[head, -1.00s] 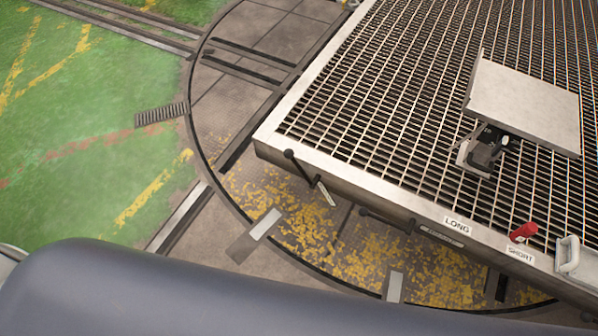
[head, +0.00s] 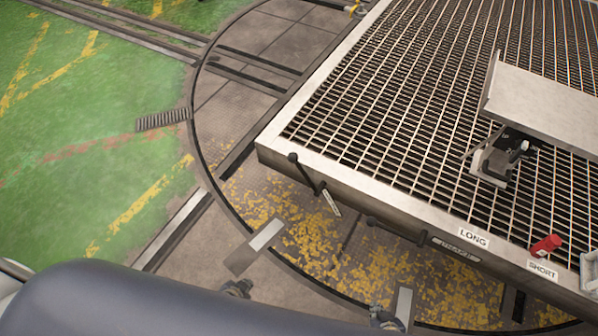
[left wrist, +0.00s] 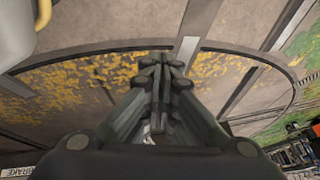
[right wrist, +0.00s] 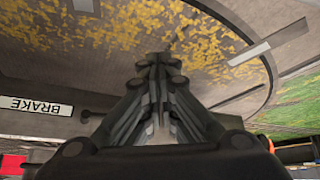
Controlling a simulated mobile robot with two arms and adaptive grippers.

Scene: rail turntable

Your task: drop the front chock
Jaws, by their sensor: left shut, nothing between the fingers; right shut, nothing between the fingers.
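I cannot make out for certain which part is the front chock. A black-knobbed lever (head: 305,172) stands at the near left edge of the grated deck (head: 282,140), with a small pale tag (head: 331,203) too small to read. My right gripper (head: 380,316) shows at the bottom of the head view, below the deck's front side; in the right wrist view its fingers (right wrist: 158,62) are shut and empty. My left gripper (head: 238,287) shows partly above my grey arm, left of the right one; in the left wrist view its fingers (left wrist: 161,62) are shut and empty.
A dark bar handle (head: 395,230) sits on the deck's side beside a plate; the right wrist view shows a BRAKE plate (right wrist: 35,106). A red handle (head: 546,245) stands between LONG (head: 473,238) and SHORT (head: 542,271) labels. The yellow-flecked turntable floor (head: 280,225) is open.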

